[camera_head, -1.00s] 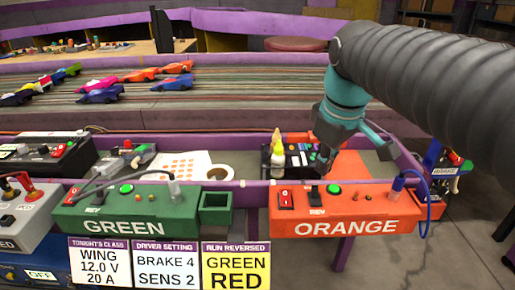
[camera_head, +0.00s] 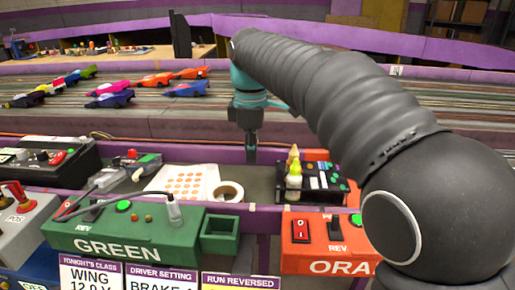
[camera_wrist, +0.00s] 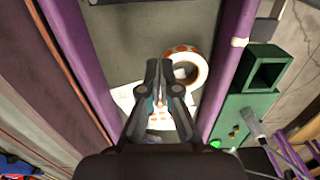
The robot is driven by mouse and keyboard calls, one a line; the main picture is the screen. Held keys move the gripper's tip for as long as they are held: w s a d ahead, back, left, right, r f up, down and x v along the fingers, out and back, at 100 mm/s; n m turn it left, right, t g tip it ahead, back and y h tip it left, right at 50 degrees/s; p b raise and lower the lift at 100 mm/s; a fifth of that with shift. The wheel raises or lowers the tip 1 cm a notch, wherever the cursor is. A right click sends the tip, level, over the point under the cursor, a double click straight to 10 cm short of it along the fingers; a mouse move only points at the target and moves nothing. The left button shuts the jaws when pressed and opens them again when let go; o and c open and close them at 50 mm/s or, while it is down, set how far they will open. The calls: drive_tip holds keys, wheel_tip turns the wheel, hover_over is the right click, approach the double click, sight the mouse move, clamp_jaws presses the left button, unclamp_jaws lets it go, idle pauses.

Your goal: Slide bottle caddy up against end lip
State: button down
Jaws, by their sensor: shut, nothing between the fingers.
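The bottle caddy (camera_head: 322,189) is a black holder with small bottles (camera_head: 293,174) at its left side. It stands on the grey shelf between purple rails, behind the orange control box. My gripper (camera_head: 251,157) points down to the left of the caddy, apart from it. In the wrist view my gripper (camera_wrist: 160,64) has its fingers together and empty, above the shelf near a tape roll and a paper sheet. The caddy is outside the wrist view. The right end of the shelf, with any end lip there, is hidden behind my arm.
A tape roll (camera_head: 229,191) and a dotted paper sheet (camera_head: 185,182) lie left of the caddy. Purple rails (camera_head: 262,212) edge the shelf. The green control box (camera_head: 125,230) and orange control box (camera_head: 310,248) stand in front. Toy cars sit on the track behind.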

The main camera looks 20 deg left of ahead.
wheel_tip(320, 180, down, 7)
drive_tip(key=shift+r+b, duration=0.15)
drive_tip(key=shift+b, duration=0.45)
drive_tip(key=d, duration=0.2)
drive_tip(key=shift+w+d+r, duration=0.3)
drive_tip(key=shift+w+d, duration=0.2)
drive_tip(key=shift+d, duration=0.45)
